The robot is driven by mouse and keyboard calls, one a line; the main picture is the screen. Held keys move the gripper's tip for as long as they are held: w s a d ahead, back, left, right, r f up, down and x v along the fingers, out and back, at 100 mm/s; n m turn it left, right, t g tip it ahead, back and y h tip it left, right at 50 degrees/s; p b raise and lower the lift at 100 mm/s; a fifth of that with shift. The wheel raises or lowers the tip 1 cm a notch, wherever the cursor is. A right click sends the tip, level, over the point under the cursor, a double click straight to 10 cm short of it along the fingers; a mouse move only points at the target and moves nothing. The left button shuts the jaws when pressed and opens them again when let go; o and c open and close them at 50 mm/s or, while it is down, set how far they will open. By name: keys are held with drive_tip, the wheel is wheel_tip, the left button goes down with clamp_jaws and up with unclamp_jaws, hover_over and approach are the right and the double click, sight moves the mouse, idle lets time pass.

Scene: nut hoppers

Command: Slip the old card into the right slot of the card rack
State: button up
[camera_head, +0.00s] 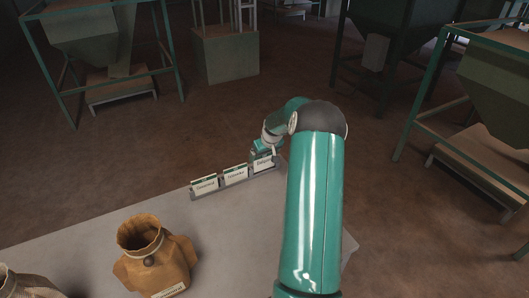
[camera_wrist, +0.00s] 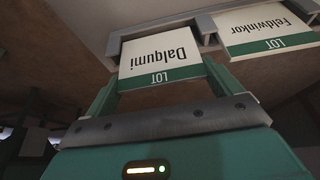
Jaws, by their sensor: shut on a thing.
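The grey card rack (camera_head: 224,185) stands along the far edge of the pale table. My gripper (camera_head: 263,148) is at the rack's right end, shut on a white lot card with a green band (camera_head: 263,163). In the wrist view this card (camera_wrist: 160,55) reads "Dalqumi", upside down, between the two fingers of my gripper (camera_wrist: 160,80). Its far edge meets the rack's right slot (camera_wrist: 150,30) and appears to be inside it; how deep is hard to tell. A "Feldwinkor" card (camera_head: 235,174) sits in the middle slot, and another card (camera_head: 204,184) in the left slot.
A brown sack (camera_head: 158,262) with a rolled-open mouth stands on the table (camera_head: 90,245) at front left, with a paler sack (camera_head: 18,284) beside it. Green-framed hoppers stand on the brown floor beyond. The table between sack and rack is clear.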

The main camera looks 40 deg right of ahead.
drive_tip(key=shift+f, duration=0.15)
drive_tip(key=o, duration=0.8)
drive_tip(key=v, duration=1.4)
